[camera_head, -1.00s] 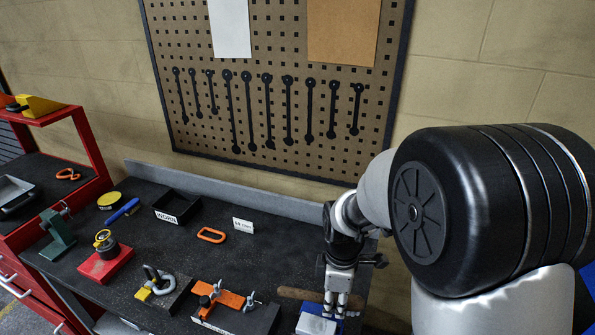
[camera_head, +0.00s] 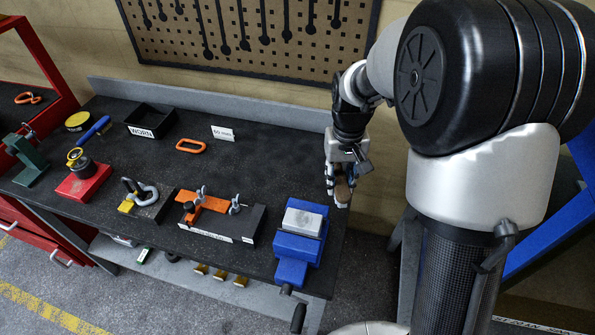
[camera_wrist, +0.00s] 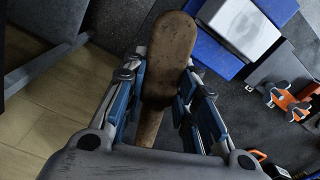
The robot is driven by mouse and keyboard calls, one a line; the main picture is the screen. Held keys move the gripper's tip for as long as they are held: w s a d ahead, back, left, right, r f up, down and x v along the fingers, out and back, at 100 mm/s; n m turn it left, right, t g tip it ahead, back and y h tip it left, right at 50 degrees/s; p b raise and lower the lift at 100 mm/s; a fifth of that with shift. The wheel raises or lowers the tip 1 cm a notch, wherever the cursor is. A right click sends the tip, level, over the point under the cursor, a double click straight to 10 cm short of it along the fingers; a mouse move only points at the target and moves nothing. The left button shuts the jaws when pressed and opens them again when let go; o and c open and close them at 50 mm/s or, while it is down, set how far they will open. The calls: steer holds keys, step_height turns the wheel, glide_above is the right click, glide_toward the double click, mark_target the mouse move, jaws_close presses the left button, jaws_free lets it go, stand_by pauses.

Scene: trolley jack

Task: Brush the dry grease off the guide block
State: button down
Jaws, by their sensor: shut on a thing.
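A brown wooden brush (camera_wrist: 168,60) is between the fingers of my gripper (camera_wrist: 160,110) in the wrist view. Its broad rounded end points away from the palm, and I see no bristles. In the head view my gripper (camera_head: 341,188) is shut on the brush, held off the bench's right end, to the right of the blue vise (camera_head: 291,262). A pale grey block (camera_head: 302,222), apparently the guide block, sits in the vise's top. It also shows in the wrist view (camera_wrist: 240,25), with a faint grey smudge on its top. The brush is apart from it.
An orange clamp fixture (camera_head: 205,203) stands left of the vise. Further left are a grey clamp (camera_head: 146,192) and a red-based holder (camera_head: 82,183). A black WORN bin (camera_head: 150,120) and an orange ring (camera_head: 191,146) lie behind. The bench middle is clear.

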stand_by(0.4)
steer(key=shift+s+a+r+n, duration=0.15)
steer(key=shift+a+n, duration=0.15)
steer(key=shift+n, duration=0.3)
steer(key=s+a+r+n+p, duration=0.1)
steer(key=s+a+n+p, duration=0.1)
steer(key=n, duration=0.7)
steer(key=s+a+r+n+p, duration=0.1)
steer(key=s+a+n+p, duration=0.2)
steer(key=n, duration=0.6)
steer(key=s+a+r+n+p, duration=0.1)
steer(key=s+a+n+p, duration=0.1)
steer(key=n, duration=0.7)
steer(key=shift+s+a+r, duration=0.15)
steer(key=shift+s+a, duration=0.25)
steer(key=shift+a, duration=0.2)
steer(key=shift+s+a+r, duration=0.15)
steer(key=shift+s+a, duration=0.2)
steer(key=shift+a, duration=0.2)
steer(key=n, duration=0.2)
steer(key=s+a+n+p, duration=0.1)
steer(key=shift+s+r+n, duration=0.1)
steer(key=shift+s+n, duration=0.05)
steer(key=shift+n, duration=0.25)
steer(key=shift+d, duration=0.1)
steer(key=shift+f+b, duration=2.3)
steer(key=shift+f, duration=0.6)
steer(key=shift+f+b, duration=0.45)
steer(key=shift+f, duration=0.15)
